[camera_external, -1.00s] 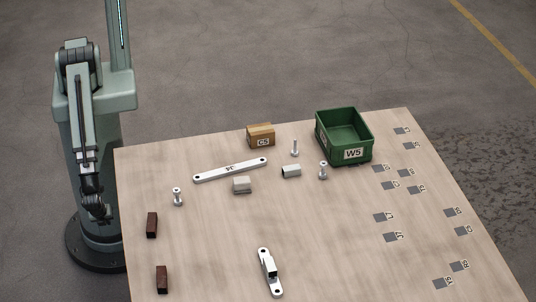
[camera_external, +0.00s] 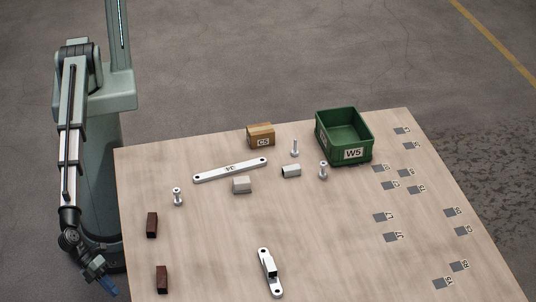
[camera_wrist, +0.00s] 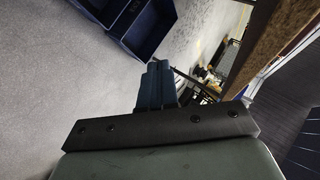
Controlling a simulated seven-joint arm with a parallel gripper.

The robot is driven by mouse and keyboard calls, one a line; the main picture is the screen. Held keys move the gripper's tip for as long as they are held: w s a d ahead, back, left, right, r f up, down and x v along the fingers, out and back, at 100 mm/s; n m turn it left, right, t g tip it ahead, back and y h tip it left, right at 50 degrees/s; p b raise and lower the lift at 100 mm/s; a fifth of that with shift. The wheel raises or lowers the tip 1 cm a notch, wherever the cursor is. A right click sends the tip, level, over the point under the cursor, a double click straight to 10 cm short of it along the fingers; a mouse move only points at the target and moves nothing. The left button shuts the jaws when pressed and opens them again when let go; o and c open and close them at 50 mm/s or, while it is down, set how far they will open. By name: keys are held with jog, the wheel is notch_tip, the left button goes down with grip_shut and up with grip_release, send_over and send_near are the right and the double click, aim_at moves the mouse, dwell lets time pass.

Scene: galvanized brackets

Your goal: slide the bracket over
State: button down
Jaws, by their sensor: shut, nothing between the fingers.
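A long flat silver bracket (camera_external: 212,173) with a hole at each end and a small label lies on the table towards the back left. A second, shorter silver bracket (camera_external: 275,285) with a raised middle lies near the front. Which one the task means I cannot tell. My gripper (camera_external: 110,289) hangs beside the table's left edge, at the lower left, away from both brackets. In the wrist view its blue fingers (camera_wrist: 155,82) are together with nothing between them. No bracket shows in the wrist view.
A green bin (camera_external: 366,149) marked W5 and a cardboard box (camera_external: 261,136) stand at the back. Upright bolts (camera_external: 177,197), grey blocks (camera_external: 242,185) and two dark brown blocks (camera_external: 152,225) dot the table (camera_external: 215,250). Grey labelled squares mark its right side. Its centre is clear.

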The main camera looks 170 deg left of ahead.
jog(key=w+r+t, duration=0.2)
jog(key=w+r, duration=0.5)
jog(key=w+a+r+n+g+y, duration=0.15)
jog(key=w+a+r+y, duration=0.3)
jog(key=a+r, duration=0.85)
jog(key=s+a+f+n+g+y, duration=0.15)
jog(key=s+a+g, duration=0.3)
jog(key=a, duration=0.65)
jog(key=s+a+n+g+y, duration=0.2)
jog(key=s+a+n+g, duration=0.3)
jog(key=a, duration=0.7)
jog(key=s+a+f+g+y, duration=0.1)
jog(key=s+a+g+y, duration=0.15)
jog(key=s+a, duration=0.65)
send_over(270, 269)
jog(key=w+d, duration=0.2)
jog(key=w, duration=0.3)
jog(key=f, duration=0.2)
jog(key=s+f, duration=0.1)
jog(key=f, duration=0.2)
jog(key=shift+a+f, duration=0.15)
jog(key=shift+s, duration=0.55)
